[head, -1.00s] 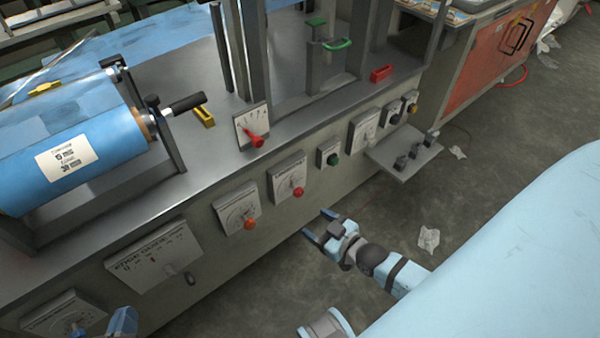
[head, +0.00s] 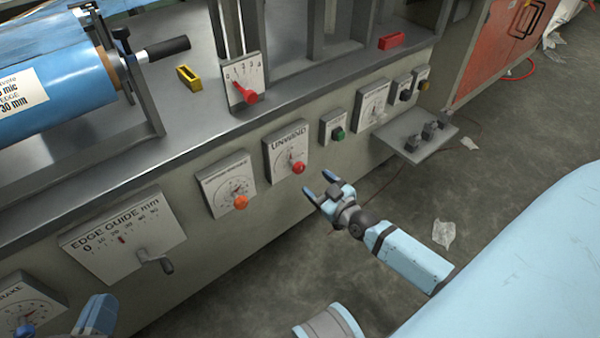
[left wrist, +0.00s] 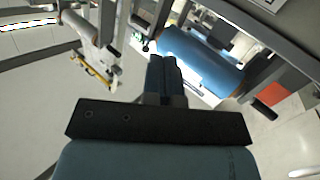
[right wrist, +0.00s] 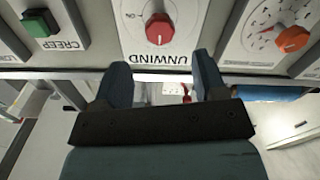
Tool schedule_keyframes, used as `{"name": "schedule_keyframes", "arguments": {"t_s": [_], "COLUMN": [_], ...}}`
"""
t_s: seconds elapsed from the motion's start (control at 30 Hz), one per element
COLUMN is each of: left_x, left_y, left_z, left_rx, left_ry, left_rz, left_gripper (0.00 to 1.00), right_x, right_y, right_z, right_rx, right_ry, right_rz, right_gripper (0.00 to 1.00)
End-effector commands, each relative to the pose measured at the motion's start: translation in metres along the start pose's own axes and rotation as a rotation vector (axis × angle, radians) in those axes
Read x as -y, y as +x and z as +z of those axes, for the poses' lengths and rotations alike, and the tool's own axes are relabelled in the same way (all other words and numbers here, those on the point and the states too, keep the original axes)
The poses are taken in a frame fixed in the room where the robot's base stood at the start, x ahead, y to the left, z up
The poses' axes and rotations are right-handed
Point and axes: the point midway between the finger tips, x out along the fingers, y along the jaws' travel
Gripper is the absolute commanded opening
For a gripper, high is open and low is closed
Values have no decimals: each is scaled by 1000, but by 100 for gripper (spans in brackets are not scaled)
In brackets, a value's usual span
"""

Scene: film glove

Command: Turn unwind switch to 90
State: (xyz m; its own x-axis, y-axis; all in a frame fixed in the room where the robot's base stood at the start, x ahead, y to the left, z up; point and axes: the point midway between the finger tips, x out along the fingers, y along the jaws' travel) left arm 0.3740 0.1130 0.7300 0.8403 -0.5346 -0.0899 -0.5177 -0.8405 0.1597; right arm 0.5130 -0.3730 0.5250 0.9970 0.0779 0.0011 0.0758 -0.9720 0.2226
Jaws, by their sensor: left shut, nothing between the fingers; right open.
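The unwind switch is a red knob (head: 298,167) on a white plate labelled UNWIND (head: 285,150) on the machine's front panel. In the right wrist view the red knob (right wrist: 159,29) shows beyond the fingers, with the plate upside down. My right gripper (head: 321,189) is open and empty, just right of and below the knob, apart from it; its two fingers (right wrist: 158,80) stand apart in the right wrist view. My left gripper (head: 97,312) is at the lower left near the brake dial. In the left wrist view its fingers (left wrist: 163,72) are together with nothing between them.
An orange knob (head: 240,202) sits left of the unwind plate, and a green creep button (head: 338,133) right of it. The edge guide panel (head: 122,235) has a crank. A small shelf (head: 440,146) juts out at right. Open floor lies before the panel.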

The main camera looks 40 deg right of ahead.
Motion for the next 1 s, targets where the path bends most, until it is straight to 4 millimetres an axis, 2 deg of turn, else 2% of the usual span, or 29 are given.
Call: {"name": "schedule_keyframes", "arguments": {"t_s": [0.03,0.2,0.4,0.8,0.87,1.0], "left_x": [3,10,14,15,15,15], "left_y": [2,5,7,8,8,8], "left_z": [3,0,-3,-8,-8,-7], "left_rx": [-14,-56,-84,-102,-102,-100], "left_ry": [25,100,158,180,180,179], "left_rz": [0,-3,-7,-6,-6,-6], "left_gripper": [0,0,0,0,0,0], "right_x": [1,1,1,0,0,0], "right_y": [13,46,71,78,78,78], "right_z": [3,3,2,0,0,0], "right_rx": [-3,-3,-1,1,1,1], "right_ry": [1,2,1,0,0,0], "right_rz": [2,1,0,0,0,0], "right_gripper": [65,65,65,65,53,21]}}
